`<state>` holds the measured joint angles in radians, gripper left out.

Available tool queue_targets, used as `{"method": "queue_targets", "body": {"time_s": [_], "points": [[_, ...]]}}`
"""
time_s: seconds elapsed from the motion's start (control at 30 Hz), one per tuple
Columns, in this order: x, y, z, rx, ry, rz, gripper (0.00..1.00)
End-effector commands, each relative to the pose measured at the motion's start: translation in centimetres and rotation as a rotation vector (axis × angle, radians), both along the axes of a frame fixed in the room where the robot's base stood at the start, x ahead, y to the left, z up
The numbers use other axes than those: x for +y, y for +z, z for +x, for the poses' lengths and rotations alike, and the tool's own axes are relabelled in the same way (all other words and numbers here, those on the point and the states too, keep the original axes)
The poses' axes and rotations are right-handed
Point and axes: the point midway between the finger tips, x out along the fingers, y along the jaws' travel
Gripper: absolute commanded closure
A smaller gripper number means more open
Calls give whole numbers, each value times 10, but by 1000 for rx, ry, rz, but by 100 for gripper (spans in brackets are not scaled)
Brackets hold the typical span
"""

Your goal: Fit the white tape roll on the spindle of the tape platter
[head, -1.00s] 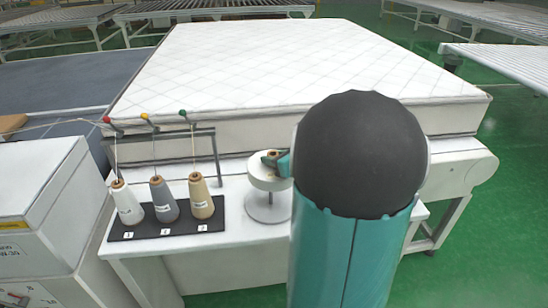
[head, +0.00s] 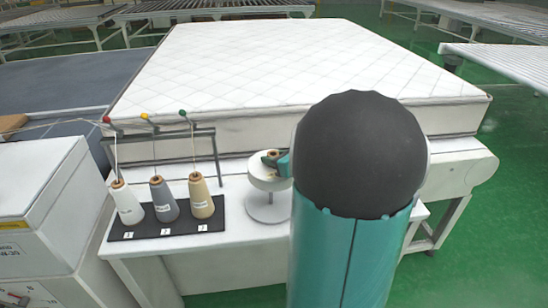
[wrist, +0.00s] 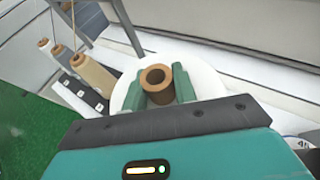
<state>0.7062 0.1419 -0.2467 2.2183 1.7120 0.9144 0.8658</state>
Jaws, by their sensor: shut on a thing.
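The white tape roll (head: 266,181) is a thick white disc with a brown core standing up from its middle. It also shows in the wrist view (wrist: 208,82), where its core is upright with an open top. My gripper (wrist: 160,88) has its two teal fingers on opposite sides of the core, closed on it. In the head view the gripper (head: 274,160) is at the core, partly hidden by my arm. The tape platter (head: 268,212) is a flat round white base on the table, directly below the roll. A short thin post shows between them; whether it enters the core is hidden.
Three thread cones (head: 163,199) stand on a black board (head: 150,232) left of the platter, with a dark thread frame (head: 170,133) behind. A large white mattress (head: 290,65) lies behind the table (head: 240,236). A white cabinet (head: 35,215) stands at left.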

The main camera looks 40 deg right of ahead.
Motion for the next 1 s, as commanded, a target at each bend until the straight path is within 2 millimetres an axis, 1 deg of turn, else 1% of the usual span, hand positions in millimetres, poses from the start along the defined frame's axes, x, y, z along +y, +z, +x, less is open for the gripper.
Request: {"method": "queue_targets", "body": {"time_s": [0.63, 1.0], "points": [[0, -13, 0, -1, 0, 1, 100], [0, -7, 0, 0, 1, -1, 100]]}}
